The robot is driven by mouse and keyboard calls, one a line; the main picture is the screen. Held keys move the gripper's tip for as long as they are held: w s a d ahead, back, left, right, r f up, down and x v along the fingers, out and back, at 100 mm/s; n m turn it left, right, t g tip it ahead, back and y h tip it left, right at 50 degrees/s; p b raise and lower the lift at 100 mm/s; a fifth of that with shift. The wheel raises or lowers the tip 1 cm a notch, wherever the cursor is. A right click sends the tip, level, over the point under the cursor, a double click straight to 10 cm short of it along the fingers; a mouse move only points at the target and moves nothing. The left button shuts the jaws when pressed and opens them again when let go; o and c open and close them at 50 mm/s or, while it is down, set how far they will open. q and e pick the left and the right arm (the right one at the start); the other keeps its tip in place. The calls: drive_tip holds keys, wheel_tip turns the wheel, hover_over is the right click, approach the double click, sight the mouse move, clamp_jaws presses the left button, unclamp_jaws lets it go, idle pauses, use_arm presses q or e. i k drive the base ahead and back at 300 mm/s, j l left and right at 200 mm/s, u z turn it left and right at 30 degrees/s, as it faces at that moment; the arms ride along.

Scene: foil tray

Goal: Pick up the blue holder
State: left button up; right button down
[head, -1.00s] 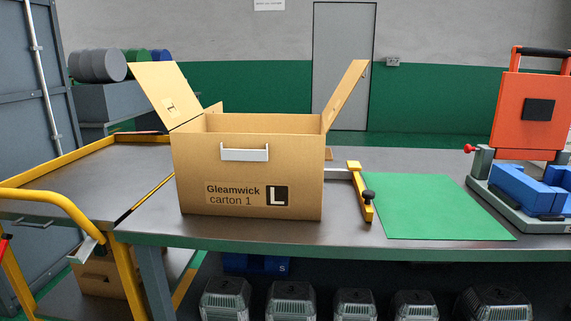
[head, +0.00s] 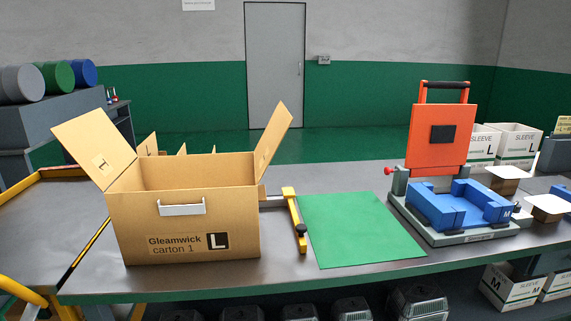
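A blue holder (head: 436,209) marked M sits in the grey base of a press-like fixture (head: 470,236) on the right part of the table. It is a low, open, U-shaped block with a gap in its front wall. The fixture's orange lid (head: 424,157) with a black handle stands raised behind it. Another blue holder under the table, seen earlier, is out of view now. Neither of my grippers is in view.
An open carton (head: 180,222) labelled L stands on the table's left part, flaps up. A yellow clamp bar (head: 294,222) and a bare green mat (head: 357,228) lie between carton and fixture. White sleeve boxes (head: 516,146) stand at the right. A yellow-railed cart is at the left.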

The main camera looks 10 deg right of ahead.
sight(469, 205)
drive_tip(key=z, duration=1.5)
drive_tip(key=i+l+u, duration=0.1)
drive_tip(key=u, duration=0.8)
drive_tip(key=l+u, duration=0.35)
drive_tip(key=i+l+u, duration=0.1)
drive_tip(key=l+u, duration=0.2)
drive_tip(key=l, duration=0.25)
